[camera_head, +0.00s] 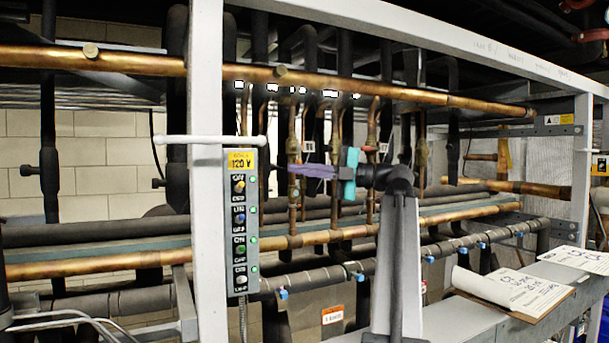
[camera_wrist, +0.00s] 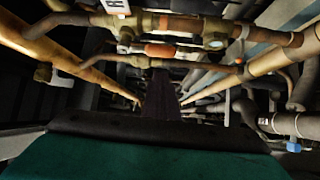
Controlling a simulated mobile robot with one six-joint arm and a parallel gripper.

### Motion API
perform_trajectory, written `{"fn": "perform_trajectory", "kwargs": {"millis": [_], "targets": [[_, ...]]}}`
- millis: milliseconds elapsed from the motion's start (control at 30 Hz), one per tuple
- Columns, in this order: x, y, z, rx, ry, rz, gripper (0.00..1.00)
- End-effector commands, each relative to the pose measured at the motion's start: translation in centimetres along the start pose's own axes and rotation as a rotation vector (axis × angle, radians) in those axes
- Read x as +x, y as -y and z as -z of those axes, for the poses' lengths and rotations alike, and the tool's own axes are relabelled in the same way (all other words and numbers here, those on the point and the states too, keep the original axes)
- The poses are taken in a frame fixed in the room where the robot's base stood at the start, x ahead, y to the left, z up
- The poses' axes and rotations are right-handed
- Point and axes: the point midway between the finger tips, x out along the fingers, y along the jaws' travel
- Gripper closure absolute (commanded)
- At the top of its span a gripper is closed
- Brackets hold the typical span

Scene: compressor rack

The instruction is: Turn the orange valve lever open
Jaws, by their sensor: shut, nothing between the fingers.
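My gripper (camera_head: 292,168) has purple fingers on a teal body and points left toward the copper pipes in the head view. Its fingers are shut and empty. In the wrist view the dark fingers (camera_wrist: 162,76) run up the middle from the teal body. A small orange piece (camera_wrist: 160,50) lies on a thin horizontal pipe just beyond the fingertips. It may be the orange valve lever, but its shape is too small to be sure. I cannot tell whether the fingertips touch it. In the head view I cannot make out the lever.
A grey control box (camera_head: 241,220) labelled 120 V hangs on a white upright post (camera_head: 208,170). A clipboard (camera_head: 515,291) lies on the grey ledge at right. Pipes crowd both sides in the wrist view.

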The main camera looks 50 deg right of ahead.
Motion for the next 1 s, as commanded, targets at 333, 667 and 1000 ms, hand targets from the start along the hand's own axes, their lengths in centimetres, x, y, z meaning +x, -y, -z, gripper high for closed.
{"fn": "perform_trajectory", "kwargs": {"millis": [333, 667, 1000], "targets": [[-3.1, -0.1, 1.0, -0.001, -0.002, 0.002, 1.00], [-7.7, -0.6, 1.1, 0.000, -0.005, 0.002, 1.00], [-9.3, -0.8, 1.3, -0.001, -0.008, 0.002, 1.00]]}}
